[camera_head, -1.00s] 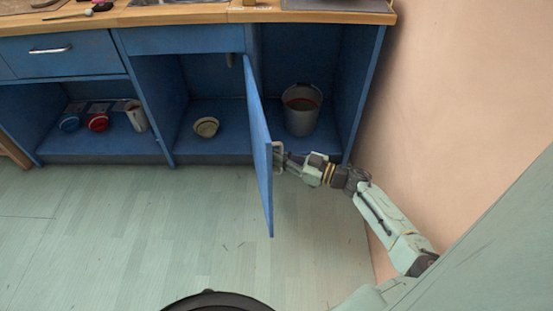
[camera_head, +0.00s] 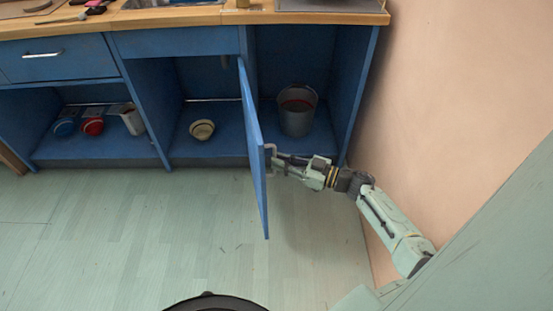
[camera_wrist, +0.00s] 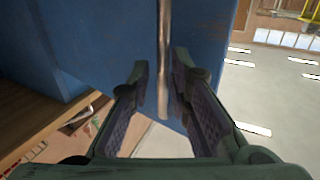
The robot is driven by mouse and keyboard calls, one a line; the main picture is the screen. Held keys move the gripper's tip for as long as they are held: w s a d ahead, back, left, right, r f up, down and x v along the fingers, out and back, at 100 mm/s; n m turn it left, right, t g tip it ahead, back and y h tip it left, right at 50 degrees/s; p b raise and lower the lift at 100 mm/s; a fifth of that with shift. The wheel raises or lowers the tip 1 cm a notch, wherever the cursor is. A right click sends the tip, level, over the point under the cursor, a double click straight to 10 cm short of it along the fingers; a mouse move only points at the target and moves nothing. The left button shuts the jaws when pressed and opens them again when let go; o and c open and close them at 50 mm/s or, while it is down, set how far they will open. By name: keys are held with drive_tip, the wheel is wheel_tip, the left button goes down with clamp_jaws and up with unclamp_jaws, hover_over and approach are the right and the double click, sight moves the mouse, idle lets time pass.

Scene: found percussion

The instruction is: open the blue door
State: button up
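The blue door (camera_head: 252,150) stands swung out from the lower cabinet, roughly square to its front, and shows almost edge-on in the head view. Its metal bar handle (camera_head: 270,150) is on the right side of the door, near the free edge. My gripper (camera_head: 277,164) is at this handle. In the wrist view the handle (camera_wrist: 163,60) runs between my two fingers (camera_wrist: 162,95). The fingers are apart, with a clear gap on the left of the bar and a small one on the right.
The open cabinet holds a grey bucket (camera_head: 297,112) and a small bowl (camera_head: 202,129). Cups (camera_head: 92,126) stand in the left compartment. A pinkish wall (camera_head: 450,80) is close on the right. The floor (camera_head: 130,230) left of the door is clear.

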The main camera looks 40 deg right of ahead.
drive_tip(key=v, duration=1)
